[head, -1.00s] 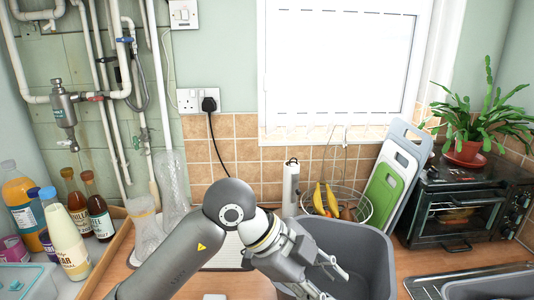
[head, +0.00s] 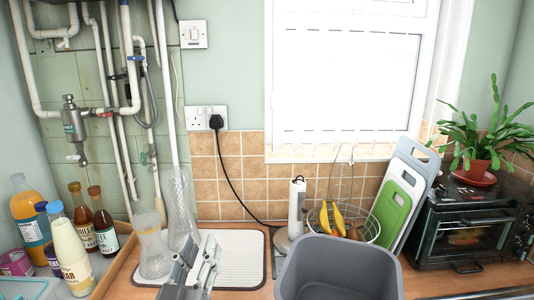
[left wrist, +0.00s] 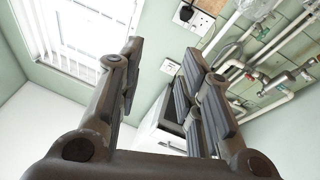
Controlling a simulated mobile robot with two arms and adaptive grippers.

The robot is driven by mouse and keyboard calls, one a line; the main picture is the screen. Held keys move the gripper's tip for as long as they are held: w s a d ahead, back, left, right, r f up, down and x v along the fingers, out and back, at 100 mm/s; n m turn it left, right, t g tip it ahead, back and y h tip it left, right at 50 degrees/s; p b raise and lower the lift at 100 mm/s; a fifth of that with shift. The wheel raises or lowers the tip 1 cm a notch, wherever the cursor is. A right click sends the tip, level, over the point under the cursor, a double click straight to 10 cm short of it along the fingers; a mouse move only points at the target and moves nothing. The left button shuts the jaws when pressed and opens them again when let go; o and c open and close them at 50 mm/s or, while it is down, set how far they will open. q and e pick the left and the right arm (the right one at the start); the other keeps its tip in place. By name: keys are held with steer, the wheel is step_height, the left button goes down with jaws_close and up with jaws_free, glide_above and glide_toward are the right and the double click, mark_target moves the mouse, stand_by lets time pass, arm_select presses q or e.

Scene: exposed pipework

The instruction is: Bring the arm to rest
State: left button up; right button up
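My left gripper (head: 198,252) shows at the bottom of the head view, pointing up toward the wall, in front of the white ribbed mat (head: 238,260). The rest of that arm is below the frame. In the left wrist view its two fingers (left wrist: 163,62) stand apart with nothing between them. That wrist camera looks up past the fingers at the window, ceiling and pipes. My right gripper shows in neither view.
A grey bin (head: 340,262) stands right of the gripper. Clear glass vases (head: 153,245) are close on its left, beside a wooden tray (head: 116,262) and several bottles (head: 72,255). A fruit basket (head: 343,222), chopping boards (head: 397,200) and a small oven (head: 462,228) stand further right.

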arm_select(q)
steer(key=s+a+f+g+y, duration=0.1)
steer(key=s+a+f+g, duration=0.3)
steer(key=f, duration=0.5)
steer(key=s+a+f+g+y, duration=0.1)
steer(key=s+f+g, duration=0.35)
steer(key=f, duration=0.35)
steer(key=s+a+f+g+y, duration=0.1)
steer(key=s+a+f+g, duration=0.3)
steer(key=f, duration=0.5)
steer(key=s+d+f+m+g, duration=0.1)
steer(key=s+f+m+g, duration=0.35)
steer(key=s, duration=1.05)
step_height(320, 180, down, 26)
steer(key=n+g, duration=0.2)
steer(key=s+a+f+g, duration=0.1)
steer(key=s+a+f, duration=0.1)
steer(key=s+f, duration=1.5)
steer(key=shift+s+a+f+m, duration=0.15)
steer(key=shift+a+f+m, duration=0.15)
steer(key=shift+a+m, duration=0.05)
